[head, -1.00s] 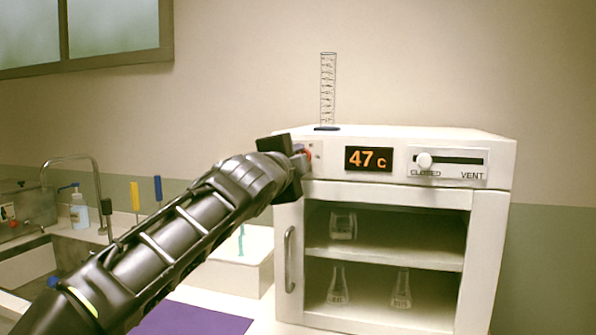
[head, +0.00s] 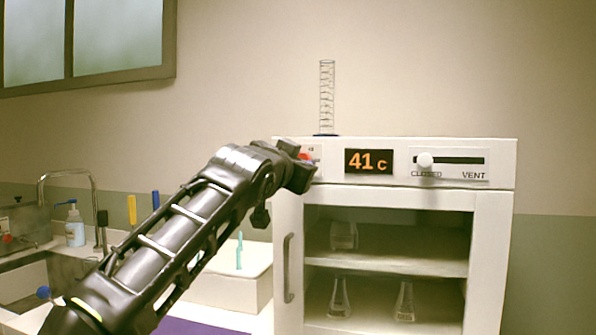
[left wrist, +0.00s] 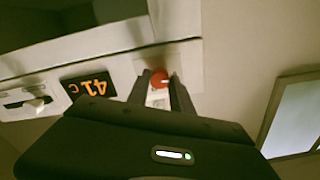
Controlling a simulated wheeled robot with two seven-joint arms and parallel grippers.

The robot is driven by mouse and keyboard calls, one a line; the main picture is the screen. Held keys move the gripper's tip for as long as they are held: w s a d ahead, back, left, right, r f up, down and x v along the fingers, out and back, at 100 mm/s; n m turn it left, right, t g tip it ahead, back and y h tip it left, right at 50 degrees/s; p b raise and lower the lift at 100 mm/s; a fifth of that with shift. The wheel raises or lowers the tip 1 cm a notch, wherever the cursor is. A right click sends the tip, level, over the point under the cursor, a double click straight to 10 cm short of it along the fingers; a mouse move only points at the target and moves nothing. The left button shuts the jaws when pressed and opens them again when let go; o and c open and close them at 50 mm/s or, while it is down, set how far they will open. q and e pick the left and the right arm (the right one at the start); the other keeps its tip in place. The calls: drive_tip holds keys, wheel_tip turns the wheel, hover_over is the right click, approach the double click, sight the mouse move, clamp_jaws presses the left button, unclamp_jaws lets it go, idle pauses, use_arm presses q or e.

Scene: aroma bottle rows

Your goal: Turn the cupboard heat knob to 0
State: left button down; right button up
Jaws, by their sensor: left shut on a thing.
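The white cupboard (head: 495,240) stands on the bench at the right, its display (head: 368,161) reading 41 c. The red heat knob (left wrist: 160,78) is on its front panel, left of the display in the head view, where only a bit of red (head: 305,156) shows beside my gripper. My left gripper (head: 300,165) is at the panel. In the left wrist view its two fingers (left wrist: 161,88) are shut on the knob, one on each side. The knob's scale is mostly hidden. My right gripper is not in view.
A vent slider (head: 425,160) sits at its closed end, right of the display. Glass flasks (head: 340,298) stand on the cupboard shelves behind the front. A glass cylinder (head: 327,98) stands on top. A white box (head: 225,282) and a sink (head: 25,280) are to the left.

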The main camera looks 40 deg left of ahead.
use_arm(q)
drive_tip(key=shift+f+n+b, duration=0.1)
drive_tip(key=shift+n+b, duration=0.3)
drive_tip(key=shift+n, duration=0.8)
drive_tip(key=c, duration=1.1)
unclamp_jaws()
drive_tip(key=shift+b+v, duration=0.65)
drive_tip(key=shift+v, duration=3.3)
